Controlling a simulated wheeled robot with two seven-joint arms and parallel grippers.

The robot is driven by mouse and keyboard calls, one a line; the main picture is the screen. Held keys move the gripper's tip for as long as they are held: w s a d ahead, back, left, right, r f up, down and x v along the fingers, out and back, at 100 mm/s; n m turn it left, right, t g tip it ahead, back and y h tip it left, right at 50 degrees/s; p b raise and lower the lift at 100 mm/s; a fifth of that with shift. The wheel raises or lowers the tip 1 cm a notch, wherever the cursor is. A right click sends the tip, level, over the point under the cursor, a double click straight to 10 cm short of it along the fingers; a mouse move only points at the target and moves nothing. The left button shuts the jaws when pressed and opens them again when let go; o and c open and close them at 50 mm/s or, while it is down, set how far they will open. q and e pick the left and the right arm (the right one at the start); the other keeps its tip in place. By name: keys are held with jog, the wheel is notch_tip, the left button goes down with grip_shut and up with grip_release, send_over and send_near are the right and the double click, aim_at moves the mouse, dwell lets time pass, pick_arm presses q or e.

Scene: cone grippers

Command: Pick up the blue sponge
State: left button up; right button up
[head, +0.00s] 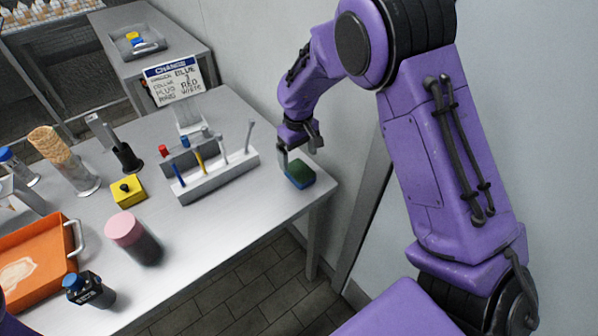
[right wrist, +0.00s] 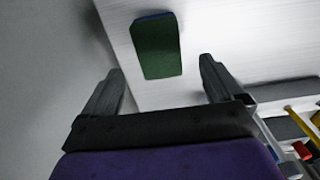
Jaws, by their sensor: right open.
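The blue sponge (head: 300,174) lies on the steel table near its right corner, with its dark green side up and blue showing along the lower edge. In the right wrist view the sponge (right wrist: 157,48) lies ahead of the fingers, its green face toward the camera and a thin blue strip at its far end. My right gripper (head: 300,152) is open and empty just above and behind the sponge. In the right wrist view the two fingers (right wrist: 158,80) are spread wider than the sponge, with no contact visible. My left gripper is not in view.
A grey rack (head: 218,178) with tubes stands left of the sponge, near a sign (head: 175,82). A yellow block (head: 128,191), a pink-lidded jar (head: 135,238) and an orange tray (head: 35,258) are farther left. The wall is close on the right.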

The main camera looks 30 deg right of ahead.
aim_at(300, 170)
jog(key=f, duration=0.5)
jog(key=shift+s+d+p, duration=0.1)
jog(key=shift+s+p, duration=0.15)
jog(key=shift+p, duration=0.15)
jog(key=shift+r, duration=0.1)
jog(key=c, duration=1.1)
